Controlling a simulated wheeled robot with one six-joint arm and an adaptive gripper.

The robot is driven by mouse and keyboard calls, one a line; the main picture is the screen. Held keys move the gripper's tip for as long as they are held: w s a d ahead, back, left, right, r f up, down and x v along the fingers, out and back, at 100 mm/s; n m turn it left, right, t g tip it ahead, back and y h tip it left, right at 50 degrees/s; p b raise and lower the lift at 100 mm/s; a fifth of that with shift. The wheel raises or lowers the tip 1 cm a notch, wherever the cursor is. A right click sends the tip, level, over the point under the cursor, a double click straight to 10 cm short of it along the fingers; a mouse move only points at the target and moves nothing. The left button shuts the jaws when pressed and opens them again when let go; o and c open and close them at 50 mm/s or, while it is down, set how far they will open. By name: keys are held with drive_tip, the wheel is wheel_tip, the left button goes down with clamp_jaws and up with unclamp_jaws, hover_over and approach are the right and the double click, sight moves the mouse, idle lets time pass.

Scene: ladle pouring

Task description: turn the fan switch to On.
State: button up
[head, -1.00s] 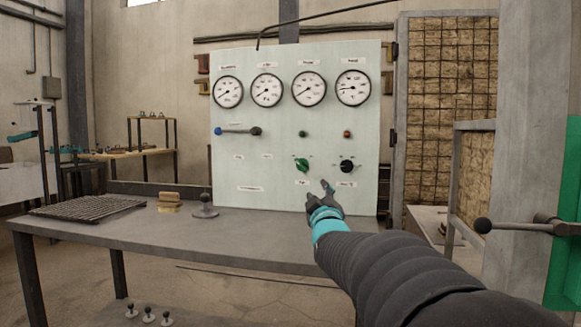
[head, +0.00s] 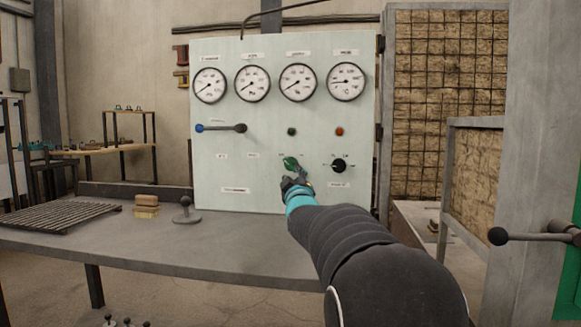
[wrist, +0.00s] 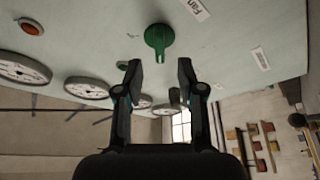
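The fan switch is a green knob (head: 290,163) low on the pale panel. In the wrist view the green knob (wrist: 158,38) lies just beyond my fingertips, with the "Fan" label (wrist: 195,9) beside it. My gripper (wrist: 160,70) is open, with one finger on each side of the knob's line and nothing between them. In the head view my gripper (head: 297,182) is just below and in front of the knob and hides its lower part. I see no clear contact with the knob. The On and Off marks are too small to read.
A black knob (head: 339,165) sits close to the right of the green one. Above are a green button (head: 291,132), a red button (head: 339,132) and a row of gauges. A lever with blue and black ends (head: 221,128) is at left. The grey table (head: 150,243) spans below.

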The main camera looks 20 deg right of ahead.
sight(291, 166)
drive_tip(key=shift+p+x, duration=0.45)
drive_tip(key=shift+x, duration=2.25)
clamp_jaws()
